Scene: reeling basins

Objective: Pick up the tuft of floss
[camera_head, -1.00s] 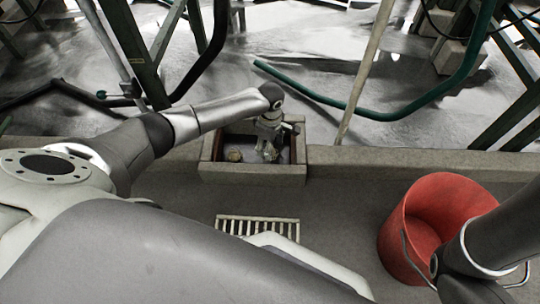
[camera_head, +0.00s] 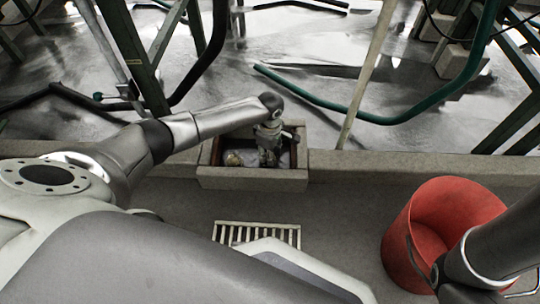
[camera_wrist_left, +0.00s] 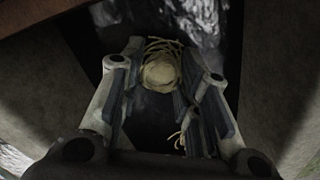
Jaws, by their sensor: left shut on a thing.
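The tuft of floss (camera_wrist_left: 160,70) is a pale, cream, rounded bundle with loose strands. In the left wrist view it lies between the fingertips of my left gripper (camera_wrist_left: 161,62), which is shut on it. A few more yellowish strands (camera_wrist_left: 181,138) show lower, beside the right-hand finger. In the head view my left gripper (camera_head: 268,158) points down inside the stone basin (camera_head: 252,178). A small pale lump (camera_head: 233,159) shows in the basin to its left. My right gripper is not visible; only part of its arm shows by the red bucket.
The basin's walls stand close around my left gripper. A red bucket (camera_head: 428,205) with a wire handle stands at the right. A slatted grate (camera_head: 258,234) lies in front of the basin. A pole (camera_head: 367,75) and a green hose (camera_head: 350,110) are behind the ledge.

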